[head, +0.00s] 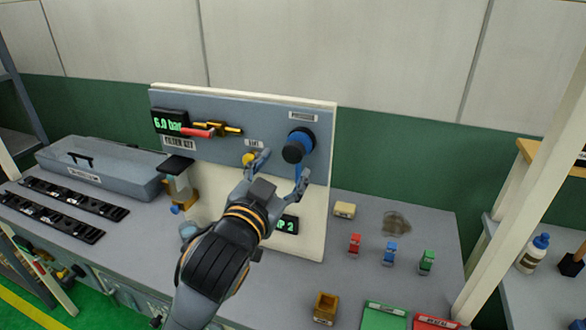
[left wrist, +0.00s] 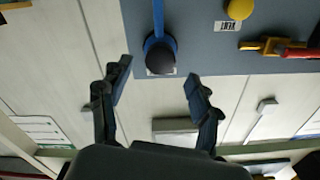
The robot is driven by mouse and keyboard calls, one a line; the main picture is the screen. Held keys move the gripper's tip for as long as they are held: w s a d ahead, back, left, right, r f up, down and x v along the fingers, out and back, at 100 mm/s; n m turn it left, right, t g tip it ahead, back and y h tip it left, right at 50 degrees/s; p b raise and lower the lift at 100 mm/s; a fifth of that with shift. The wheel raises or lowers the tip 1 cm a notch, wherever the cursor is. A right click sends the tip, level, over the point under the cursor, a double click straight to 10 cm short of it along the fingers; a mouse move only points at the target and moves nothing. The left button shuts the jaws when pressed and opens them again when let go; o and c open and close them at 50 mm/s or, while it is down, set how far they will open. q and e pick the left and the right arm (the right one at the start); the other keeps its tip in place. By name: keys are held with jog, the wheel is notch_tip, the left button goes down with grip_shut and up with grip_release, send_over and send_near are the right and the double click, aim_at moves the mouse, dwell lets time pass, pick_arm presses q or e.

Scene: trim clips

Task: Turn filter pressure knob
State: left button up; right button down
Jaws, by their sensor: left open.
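A dark round knob (head: 298,148) with a blue collar sits on the upper right of an upright grey panel (head: 265,112). A small label is above it. A display (head: 169,123) on the panel's left reads 6.0 bar. My left gripper (head: 281,172) is open and empty in front of the panel, its fingers spread below and left of the knob in the head view. In the left wrist view the knob (left wrist: 160,57) shows beyond and between the open fingers (left wrist: 157,74); I cannot tell if they touch it. My right gripper is not in view.
A red-handled yellow valve (head: 212,130) and a yellow button (head: 249,158) are left of the knob. Red, blue and green small blocks (head: 390,252) stand on the bench at right. A wooden box (head: 325,308) is in front.

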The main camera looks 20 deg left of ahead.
aim_at(291, 155)
pick_arm(q)
jog(key=w+p, duration=0.1)
jog(key=w, duration=0.3)
jog(key=shift+w+r+p, duration=0.1)
jog(key=shift+w+p, duration=0.2)
jog(key=shift+w+d, duration=0.1)
jog(key=shift+w, duration=0.65)
jog(key=shift+c, duration=0.2)
jog(key=c, duration=1.1)
jog(key=shift+c, duration=0.2)
jog(key=shift+n, duration=0.3)
jog(key=n+p, duration=0.2)
jog(key=n, duration=0.1)
jog(key=shift+n+p, duration=0.6)
jog(key=shift+n, duration=1)
